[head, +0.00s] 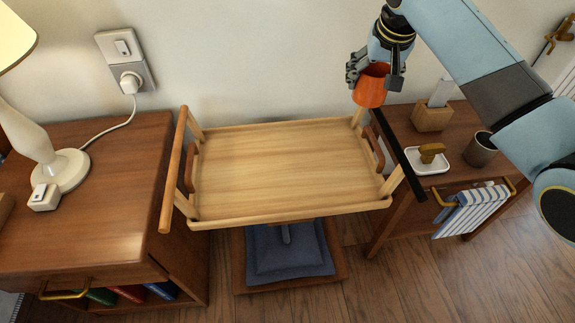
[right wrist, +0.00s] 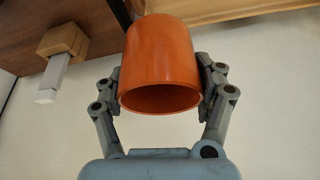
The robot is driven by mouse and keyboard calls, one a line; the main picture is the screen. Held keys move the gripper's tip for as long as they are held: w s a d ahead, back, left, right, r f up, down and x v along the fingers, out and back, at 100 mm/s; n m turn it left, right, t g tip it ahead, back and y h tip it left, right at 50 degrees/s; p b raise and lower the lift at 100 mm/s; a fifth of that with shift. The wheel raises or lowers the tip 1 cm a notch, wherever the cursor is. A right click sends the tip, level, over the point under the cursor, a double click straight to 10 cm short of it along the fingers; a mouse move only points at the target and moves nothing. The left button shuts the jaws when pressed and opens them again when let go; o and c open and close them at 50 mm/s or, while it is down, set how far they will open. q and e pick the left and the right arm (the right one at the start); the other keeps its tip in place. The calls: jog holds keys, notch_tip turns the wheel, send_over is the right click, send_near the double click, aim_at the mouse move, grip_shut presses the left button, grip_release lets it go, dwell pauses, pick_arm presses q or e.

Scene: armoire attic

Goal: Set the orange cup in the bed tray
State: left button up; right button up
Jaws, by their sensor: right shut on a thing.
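The orange cup (head: 370,88) is held in my right gripper (head: 375,78), above the back right corner of the bed tray. In the right wrist view the orange cup (right wrist: 160,60) sits between the two fingers of my right gripper (right wrist: 160,85), which touch its sides. Its open mouth faces the wrist camera. The bed tray (head: 285,165) is pale wood with raised rims and brown side handles. Its surface is empty. My left gripper is not in view.
A cabinet with a white lamp (head: 45,150) stands left. At right, a side table holds a wooden block holder (head: 432,117), a white dish (head: 420,168) and a dark cup (head: 480,150). A striped towel (head: 475,210) hangs in front. A blue cushion (head: 288,255) lies below the tray.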

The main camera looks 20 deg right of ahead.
pick_arm(q)
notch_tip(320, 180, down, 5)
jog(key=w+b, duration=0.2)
jog(key=b, duration=0.4)
pick_arm(e)
jog(key=s+a+f+n+y, duration=0.1)
jog(key=a+f+n, duration=0.1)
jog(key=f, duration=0.2)
jog(key=s+a+f+n, duration=0.1)
jog(key=a+f+n, duration=0.1)
jog(key=f, duration=0.3)
jog(key=s+a+f+n+y, duration=0.1)
jog(key=f+n, duration=0.1)
jog(key=f, duration=0.3)
jog(key=shift+s+a+n+t+y+b, duration=0.3)
jog(key=shift+a+n, duration=0.1)
notch_tip(320, 180, down, 4)
jog(key=shift+r+b, duration=0.2)
jog(key=shift+b, duration=0.7)
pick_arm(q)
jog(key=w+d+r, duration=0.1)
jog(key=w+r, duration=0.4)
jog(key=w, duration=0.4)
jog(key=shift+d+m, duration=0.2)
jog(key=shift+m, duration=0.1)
pick_arm(e)
jog(key=shift+f, duration=0.1)
jog(key=o, duration=1.5)
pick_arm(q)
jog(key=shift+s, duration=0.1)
